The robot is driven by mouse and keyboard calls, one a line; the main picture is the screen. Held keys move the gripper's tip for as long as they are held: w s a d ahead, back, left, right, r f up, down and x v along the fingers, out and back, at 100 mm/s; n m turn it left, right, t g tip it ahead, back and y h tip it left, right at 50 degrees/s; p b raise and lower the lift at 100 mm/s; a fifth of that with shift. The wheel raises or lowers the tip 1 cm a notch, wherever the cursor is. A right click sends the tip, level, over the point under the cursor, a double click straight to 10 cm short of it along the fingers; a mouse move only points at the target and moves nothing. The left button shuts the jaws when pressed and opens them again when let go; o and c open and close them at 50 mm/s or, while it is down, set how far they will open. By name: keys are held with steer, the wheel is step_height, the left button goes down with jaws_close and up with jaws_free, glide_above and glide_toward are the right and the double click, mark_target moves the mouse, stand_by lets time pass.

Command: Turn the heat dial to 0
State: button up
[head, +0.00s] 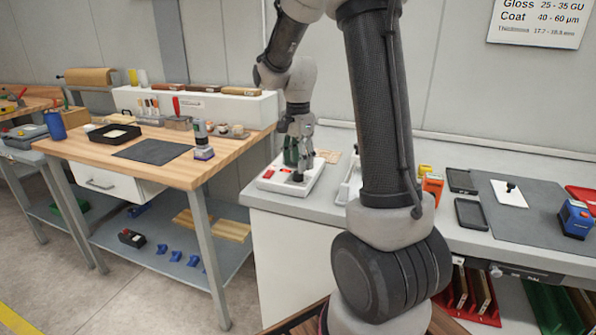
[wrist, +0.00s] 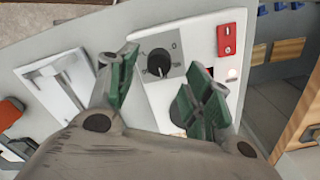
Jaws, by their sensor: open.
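The heat dial (wrist: 159,63) is a black round knob on a grey plate, on a white control box (wrist: 192,31). Its white mark points toward the lower side in the wrist view; a "0" is printed at the plate's upper right. My gripper (wrist: 164,82) is open, its green-padded fingers on either side of the dial in the picture and apart from it. In the head view my gripper (head: 298,160) is over the white box (head: 281,186) on the grey counter, pointing down. The dial is hard to make out there.
A red switch (wrist: 227,40) sits beside the dial plate. A white tray-like device (wrist: 58,84) is on the other side. In the head view, a wooden workbench (head: 95,150) stands left, and an orange item (head: 432,188) and dark trays (head: 470,214) lie right on the counter.

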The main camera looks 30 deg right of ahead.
mark_target(298, 176)
steer(key=shift+f, duration=1.85)
steer(key=shift+c, duration=0.4)
steer(key=c, duration=1)
